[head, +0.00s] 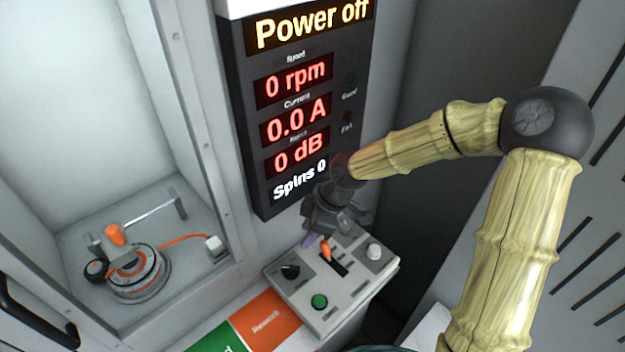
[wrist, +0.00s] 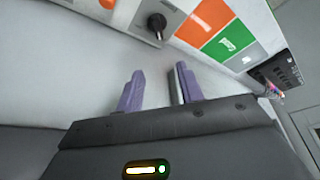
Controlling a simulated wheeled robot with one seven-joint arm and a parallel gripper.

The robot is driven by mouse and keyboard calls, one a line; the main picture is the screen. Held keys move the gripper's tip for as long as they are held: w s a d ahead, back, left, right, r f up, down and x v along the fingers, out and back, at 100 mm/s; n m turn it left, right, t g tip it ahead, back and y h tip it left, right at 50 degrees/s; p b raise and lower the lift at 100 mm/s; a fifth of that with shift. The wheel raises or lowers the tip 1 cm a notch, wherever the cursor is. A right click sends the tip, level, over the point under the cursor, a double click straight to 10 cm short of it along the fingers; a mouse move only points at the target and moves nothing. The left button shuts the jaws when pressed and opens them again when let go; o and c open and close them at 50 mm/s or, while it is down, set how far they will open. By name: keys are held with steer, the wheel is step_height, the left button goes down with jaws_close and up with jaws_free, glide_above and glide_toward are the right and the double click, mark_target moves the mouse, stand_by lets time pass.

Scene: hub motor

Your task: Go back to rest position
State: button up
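My gripper (head: 318,238) hangs above the back edge of the grey control panel (head: 352,300), below the display, and holds nothing I can see. In the wrist view its two purple fingers (wrist: 159,88) stand apart with an empty gap between them. My arm reaches in from the right, bent at a dark joint. In the head view the gripper body hides part of the panel's back edge.
The panel carries a black knob (head: 290,271), a green button (head: 319,301), an orange lever (head: 327,252) and a white button (head: 374,252). The display (head: 300,110) reads "Power off". A motor (head: 135,272) sits in the open cabinet; orange (head: 268,318) and green (head: 216,342) areas lie beside the panel.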

steer(key=s+d+r+m+t+h, duration=0.1)
steer(key=s+d+r+m+h, duration=0.1)
steer(key=d+m, duration=0.7)
steer(key=s+d+r+m+t+h+p, duration=0.1)
steer(key=s+d+r+m+h, duration=0.1)
steer(key=s+d+r+m, duration=0.3)
steer(key=shift+s+d+m+t+p, duration=0.3)
steer(key=shift+s+d+m, duration=0.95)
steer(key=shift+d+m, duration=0.95)
steer(key=shift+d, duration=0.1)
